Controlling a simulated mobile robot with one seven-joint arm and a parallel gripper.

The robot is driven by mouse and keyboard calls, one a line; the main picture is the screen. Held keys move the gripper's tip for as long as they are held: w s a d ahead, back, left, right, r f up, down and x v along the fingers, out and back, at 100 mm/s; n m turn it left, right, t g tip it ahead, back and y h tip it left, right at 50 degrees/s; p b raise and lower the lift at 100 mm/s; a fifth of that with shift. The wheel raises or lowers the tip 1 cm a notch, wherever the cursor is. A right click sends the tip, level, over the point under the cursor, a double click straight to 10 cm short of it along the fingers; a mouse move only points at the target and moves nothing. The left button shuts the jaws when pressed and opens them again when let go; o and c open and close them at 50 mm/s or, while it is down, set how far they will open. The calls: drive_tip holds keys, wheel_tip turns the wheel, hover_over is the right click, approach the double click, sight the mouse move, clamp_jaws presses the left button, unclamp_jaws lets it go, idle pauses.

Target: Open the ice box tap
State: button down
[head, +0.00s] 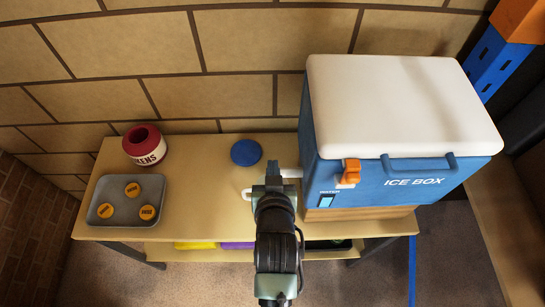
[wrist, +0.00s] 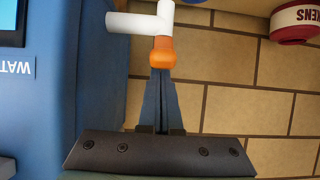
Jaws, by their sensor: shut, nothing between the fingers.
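The ice box (head: 400,178) is blue with a white lid and stands at the right end of the bench. Its white tap (head: 290,172) juts from its left side and is partly hidden by my gripper (head: 273,172) in the head view. In the wrist view the tap (wrist: 132,22) is a white pipe from the box meeting a crosspiece with an orange end (wrist: 160,52). My gripper (wrist: 160,74) is shut and empty, its fingertips right at that orange end. Whether they touch or lie just in front, I cannot tell.
The bench (head: 210,190) also holds a red and white can holder (head: 144,146), a grey tray (head: 104,215) with orange discs and a blue disc (head: 246,152). An orange latch (head: 350,172) sits on the box front. A brick wall (head: 235,95) stands close behind.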

drive_tip(key=shift+s+r+p, duration=0.15)
drive_tip(key=shift+p, duration=0.4)
drive_tip(key=shift+x, duration=0.9)
drive_tip(key=shift+r, duration=0.1)
